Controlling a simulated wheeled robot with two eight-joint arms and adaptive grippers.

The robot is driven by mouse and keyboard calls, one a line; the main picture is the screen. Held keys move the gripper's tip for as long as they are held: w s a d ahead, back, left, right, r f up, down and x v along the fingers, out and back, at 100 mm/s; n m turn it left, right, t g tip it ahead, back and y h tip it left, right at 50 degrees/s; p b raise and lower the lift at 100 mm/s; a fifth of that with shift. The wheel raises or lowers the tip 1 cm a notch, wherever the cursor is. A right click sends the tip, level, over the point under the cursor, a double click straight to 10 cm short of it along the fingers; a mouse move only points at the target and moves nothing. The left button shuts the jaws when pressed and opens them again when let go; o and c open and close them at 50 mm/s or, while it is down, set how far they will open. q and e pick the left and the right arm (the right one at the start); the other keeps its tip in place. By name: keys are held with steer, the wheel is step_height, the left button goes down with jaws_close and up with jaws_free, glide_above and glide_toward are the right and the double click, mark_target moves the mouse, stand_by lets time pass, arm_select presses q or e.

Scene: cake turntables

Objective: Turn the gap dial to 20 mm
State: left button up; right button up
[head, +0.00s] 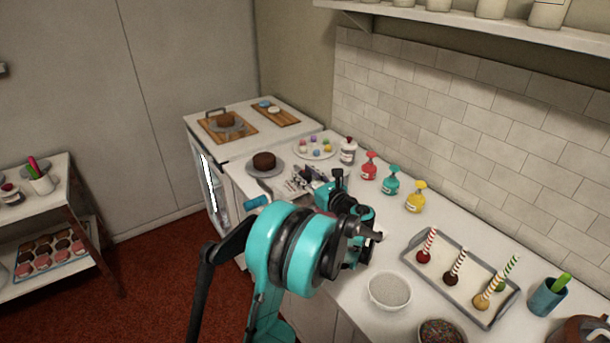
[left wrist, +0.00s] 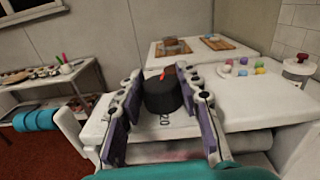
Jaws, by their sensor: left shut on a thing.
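The gap dial (left wrist: 163,97) is a dark round knob with a red mark on its top, in the left wrist view. The red mark lies at the far edge, slanting slightly right. The printed number 20 (left wrist: 165,120) shows on the white surface at the dial's near side. My left gripper (left wrist: 163,108) has its purple-lined fingers on both sides of the dial, shut on it. In the head view my left gripper (head: 318,187) is over the counter, and my arm hides the dial. My right gripper is in neither view.
A chocolate cake (head: 264,160) on a grey plate stands behind the gripper. Red, teal and yellow bottles (head: 391,181) line the wall. A white bowl (head: 389,290) and a tray of cake pops (head: 409,258) are to the right.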

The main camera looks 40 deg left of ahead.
arm_select(q)
steer(key=m+t+h, duration=0.2)
steer(key=t, duration=0.1)
steer(key=m+t+h, duration=0.2)
steer(key=m+t, duration=0.1)
steer(key=t, duration=0.1)
steer(key=shift+s+a, duration=0.15)
steer(key=shift+s, duration=0.05)
steer(key=shift+w+m+t+h+b, duration=0.15)
steer(key=shift+m+t+h+b, duration=0.2)
steer(key=shift+m+t+h, duration=2.35)
steer(key=shift+g+h, duration=0.4)
steer(key=shift+h, duration=0.1)
steer(key=o, duration=1.2)
steer(key=shift+c, duration=0.2)
steer(key=v, duration=1.2)
